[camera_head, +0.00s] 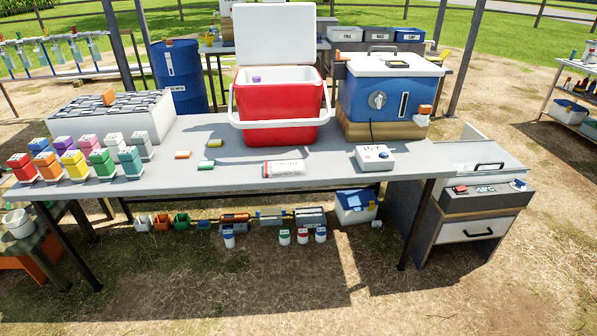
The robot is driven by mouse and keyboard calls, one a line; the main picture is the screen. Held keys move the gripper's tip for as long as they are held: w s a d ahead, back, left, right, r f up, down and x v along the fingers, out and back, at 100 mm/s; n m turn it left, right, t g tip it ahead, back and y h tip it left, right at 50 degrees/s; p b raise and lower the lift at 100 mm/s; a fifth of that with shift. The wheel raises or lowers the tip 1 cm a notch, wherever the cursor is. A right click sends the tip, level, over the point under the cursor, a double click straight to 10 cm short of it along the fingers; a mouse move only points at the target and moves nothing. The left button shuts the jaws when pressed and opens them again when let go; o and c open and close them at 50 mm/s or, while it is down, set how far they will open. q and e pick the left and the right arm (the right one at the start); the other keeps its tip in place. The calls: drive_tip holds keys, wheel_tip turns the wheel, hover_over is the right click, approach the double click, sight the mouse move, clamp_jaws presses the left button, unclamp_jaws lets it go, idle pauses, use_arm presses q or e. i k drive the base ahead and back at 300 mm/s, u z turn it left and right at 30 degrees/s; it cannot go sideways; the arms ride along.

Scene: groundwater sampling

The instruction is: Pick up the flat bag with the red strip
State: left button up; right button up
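A flat whitish bag (288,168) with a red strip near its left end lies on the grey table (225,180), close to the front edge and in front of the red cooler. Faint markings show on it, too small to read. It lies apart from the things around it, and nothing covers it. Neither of my grippers is in view.
The open red cooler (275,110) stands behind the bag. Several coloured containers (75,164) fill the left end.

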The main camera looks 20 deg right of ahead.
sight(289, 167)
drive_tip(key=z, duration=0.75)
drive_tip(key=i, duration=0.7)
drive_tip(key=z, duration=0.55)
drive_tip(key=i, duration=0.8)
drive_tip(key=u, duration=0.45)
